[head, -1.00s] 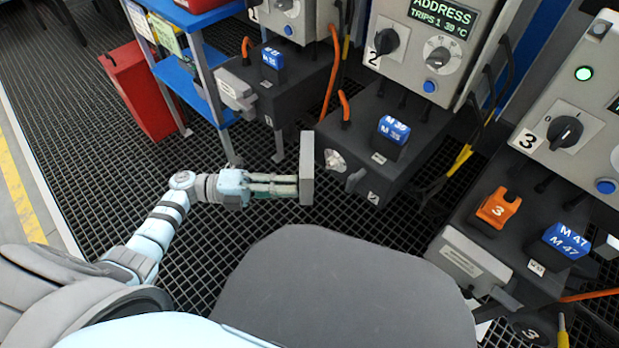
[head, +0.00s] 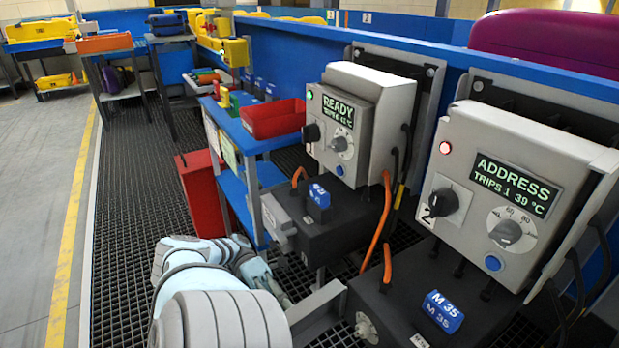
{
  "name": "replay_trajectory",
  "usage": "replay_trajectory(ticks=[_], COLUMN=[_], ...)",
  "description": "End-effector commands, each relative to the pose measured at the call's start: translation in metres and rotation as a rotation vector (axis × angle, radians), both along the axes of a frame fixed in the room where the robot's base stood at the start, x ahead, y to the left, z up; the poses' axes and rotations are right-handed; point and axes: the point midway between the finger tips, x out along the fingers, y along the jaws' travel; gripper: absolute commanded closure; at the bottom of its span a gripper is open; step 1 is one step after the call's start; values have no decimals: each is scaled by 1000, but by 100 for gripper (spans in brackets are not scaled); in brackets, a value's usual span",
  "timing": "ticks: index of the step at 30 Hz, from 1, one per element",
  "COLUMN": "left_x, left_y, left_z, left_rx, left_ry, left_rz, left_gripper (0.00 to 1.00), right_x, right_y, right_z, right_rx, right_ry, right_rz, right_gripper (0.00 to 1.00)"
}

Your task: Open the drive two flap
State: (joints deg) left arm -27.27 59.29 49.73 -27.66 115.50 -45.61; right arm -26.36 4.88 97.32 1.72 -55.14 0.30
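Drive two is the dark box (head: 455,318) at the lower right, under the grey control cabinet (head: 520,185) marked 2. Its display reads ADDRESS, TRIPS 1, 39 °C, and a red lamp is lit. A grey plate, the drive two flap (head: 318,308), stands out from the box's left end, swung away from it. A round metal fitting (head: 366,326) shows on that uncovered end. My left arm comes up from the bottom toward the flap, but its gripper cannot be made out behind the arm. My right gripper is out of view.
Drive one's READY cabinet (head: 345,125) and dark box (head: 325,228) stand farther back. An orange cable (head: 378,225) hangs between the drives. A blue shelf (head: 255,145) with a red bin (head: 275,118) and a red box (head: 203,192) stand left. Open walkway lies at far left.

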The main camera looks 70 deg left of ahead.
Motion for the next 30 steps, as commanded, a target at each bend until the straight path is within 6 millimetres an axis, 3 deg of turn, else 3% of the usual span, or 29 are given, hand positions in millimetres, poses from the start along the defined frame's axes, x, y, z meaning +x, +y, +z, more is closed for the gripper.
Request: replay_trajectory(ticks=[13, 14, 17, 18, 24, 30], left_x=[-6, -6, -6, -6, -6, -5], left_y=[3, 3, 2, 2, 2, 2], left_z=[3, 3, 2, 2, 2, 1], left_rx=[0, 0, 0, 0, 1, 3], left_ry=[-2, -2, -1, -1, 0, 3], left_rz=[11, 11, 9, 9, 7, 14], left_gripper=[100, 79, 63, 62, 64, 96], right_x=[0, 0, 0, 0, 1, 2], right_y=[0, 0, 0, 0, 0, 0], right_z=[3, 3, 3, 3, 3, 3], right_rx=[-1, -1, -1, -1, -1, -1], right_ry=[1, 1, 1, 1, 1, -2], right_rz=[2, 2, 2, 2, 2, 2], right_gripper=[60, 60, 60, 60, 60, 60])
